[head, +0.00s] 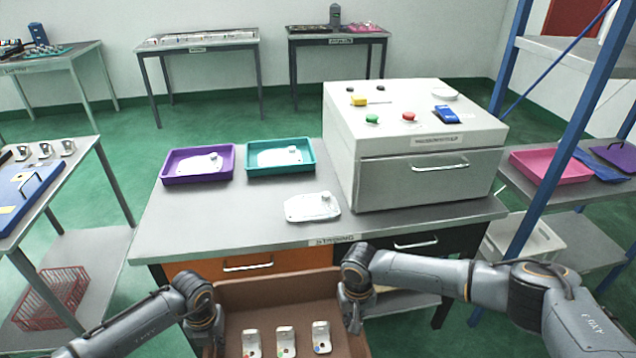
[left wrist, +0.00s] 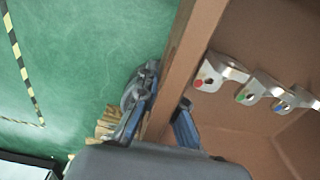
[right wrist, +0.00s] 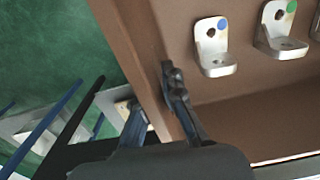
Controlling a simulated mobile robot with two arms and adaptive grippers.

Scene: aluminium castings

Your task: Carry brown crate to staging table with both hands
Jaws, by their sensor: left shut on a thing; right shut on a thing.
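The brown crate (head: 275,292) is in front of me at the bottom of the head view, just before the staging table (head: 240,222), lower than its top. Three metal brackets (head: 286,341) with coloured dots are inside it. My left gripper (head: 206,332) is shut on the crate's left wall; the left wrist view shows its fingers (left wrist: 163,118) on both sides of that wall. My right gripper (head: 352,312) is shut on the right wall, with its fingers (right wrist: 156,116) astride it in the right wrist view. The crate's near side is cut off.
The staging table carries a purple tray (head: 166,179), a teal tray (head: 251,170), a loose pale casting (head: 312,207) and a large white machine (head: 430,180). Its front left top is bare. A blue-post shelf (head: 560,150) stands right; another table (head: 75,185) stands left.

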